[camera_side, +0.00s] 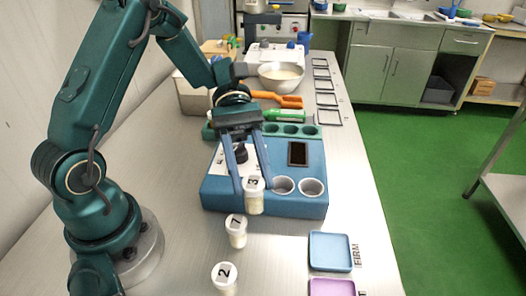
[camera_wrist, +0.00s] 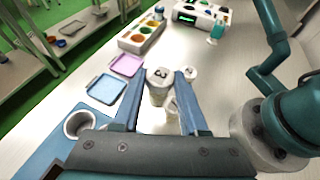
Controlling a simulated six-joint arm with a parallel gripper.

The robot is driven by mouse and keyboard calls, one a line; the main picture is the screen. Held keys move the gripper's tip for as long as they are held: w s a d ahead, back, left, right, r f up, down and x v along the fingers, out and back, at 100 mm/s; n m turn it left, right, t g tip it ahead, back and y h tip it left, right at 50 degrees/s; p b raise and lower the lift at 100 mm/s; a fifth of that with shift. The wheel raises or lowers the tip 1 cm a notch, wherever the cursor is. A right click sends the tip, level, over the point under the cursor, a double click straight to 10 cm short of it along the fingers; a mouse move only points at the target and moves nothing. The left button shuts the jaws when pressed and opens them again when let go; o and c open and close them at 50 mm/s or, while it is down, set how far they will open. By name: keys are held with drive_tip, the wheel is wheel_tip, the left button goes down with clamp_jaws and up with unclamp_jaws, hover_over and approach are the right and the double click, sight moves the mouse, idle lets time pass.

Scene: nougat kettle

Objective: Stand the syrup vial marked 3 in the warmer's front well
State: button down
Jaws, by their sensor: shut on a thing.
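The syrup vial marked 3 (camera_side: 254,199), pale with a white cap, is between the fingers of my gripper (camera_side: 252,186), which is shut on it. It looks roughly upright at the front left of the blue warmer (camera_side: 232,196). In the wrist view, vial 3 (camera_wrist: 157,92) shows its numbered cap between the fingertips (camera_wrist: 160,78). The warmer's top has two visible empty round wells, a middle one (camera_side: 283,187) and a right one (camera_side: 312,188), both right of the vial. My gripper hides part of the warmer's left side. I cannot tell the vial's height above the surface.
Vial 1 (camera_side: 237,233) and vial 2 (camera_side: 224,279) stand on the bench in front of the warmer. A blue tray (camera_side: 330,252) and a purple tray (camera_side: 332,288) lie to the right. A green rack (camera_side: 325,136) and a white bowl (camera_side: 281,78) are behind.

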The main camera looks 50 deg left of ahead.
drive_tip(key=a+r, duration=0.3)
drive_tip(key=a, duration=0.2)
drive_tip(key=w+d+n+t+h, duration=0.1)
drive_tip(key=w+d+n+t, duration=0.2)
drive_tip(key=w, duration=0.5)
drive_tip(key=shift+w+d+f+n+t, duration=0.3)
drive_tip(key=shift+w+d+f, duration=0.3)
drive_tip(key=shift+f, duration=0.55)
drive_tip(key=shift+w+d+f+n+t, duration=0.35)
drive_tip(key=shift+w+f, duration=0.35)
drive_tip(key=shift+f, duration=0.5)
drive_tip(key=shift+w+d+f+n+t, duration=0.15)
drive_tip(key=shift+w+d+f+t, duration=0.45)
drive_tip(key=shift+f, duration=0.55)
drive_tip(key=shift+w+f, duration=0.1)
drive_tip(key=shift+f, duration=0.5)
drive_tip(key=c, duration=0.7)
unclamp_jaws()
drive_tip(key=shift+a, duration=0.15)
